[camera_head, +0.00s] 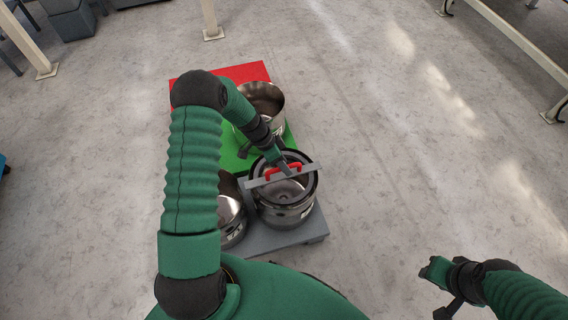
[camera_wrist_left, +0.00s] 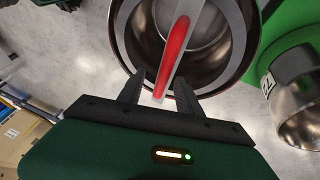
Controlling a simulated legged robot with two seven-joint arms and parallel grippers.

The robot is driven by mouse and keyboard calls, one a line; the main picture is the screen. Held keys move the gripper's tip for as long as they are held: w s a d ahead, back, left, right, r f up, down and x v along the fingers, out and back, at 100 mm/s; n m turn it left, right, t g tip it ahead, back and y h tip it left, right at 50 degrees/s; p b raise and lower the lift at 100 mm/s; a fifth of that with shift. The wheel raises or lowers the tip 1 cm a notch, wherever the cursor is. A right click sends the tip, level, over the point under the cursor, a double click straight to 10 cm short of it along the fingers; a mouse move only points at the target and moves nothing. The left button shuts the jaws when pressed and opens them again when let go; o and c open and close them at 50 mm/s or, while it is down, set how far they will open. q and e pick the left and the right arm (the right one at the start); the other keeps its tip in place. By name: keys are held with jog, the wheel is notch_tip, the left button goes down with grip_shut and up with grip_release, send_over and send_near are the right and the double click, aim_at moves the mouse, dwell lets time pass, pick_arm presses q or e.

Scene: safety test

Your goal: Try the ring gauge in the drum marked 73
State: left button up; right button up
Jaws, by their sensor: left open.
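The ring gauge (camera_head: 307,168), a dark ring with a grey crossbar and red handle, is over the mouth of the front right drum (camera_head: 285,215). Its bar reaches past the rim. I cannot tell whether it rests there or how deep the ring sits. My left gripper (camera_head: 284,168) is at the red handle. In the left wrist view its open fingers (camera_wrist_left: 159,95) stand either side of the handle (camera_wrist_left: 173,52). A drum label is too small to read in the head view. My right gripper (camera_head: 445,288) is far from the drums; its jaws are unclear.
Another drum (camera_head: 229,212) stands at front left, partly behind my left arm. A third drum (camera_head: 263,97) stands farther back near the green and red (camera_head: 240,73) areas. The front drums stand on a grey platform (camera_head: 312,232). Floor to the right is clear.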

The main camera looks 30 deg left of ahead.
pick_arm(q)
jog(key=w+d+r+p+v, duration=0.1)
jog(key=p+v, duration=0.9)
jog(key=v, duration=1.3)
jog(key=shift+w+d+r+p, duration=0.2)
jog(key=shift+d+p, duration=0.2)
jog(key=shift+d, duration=0.2)
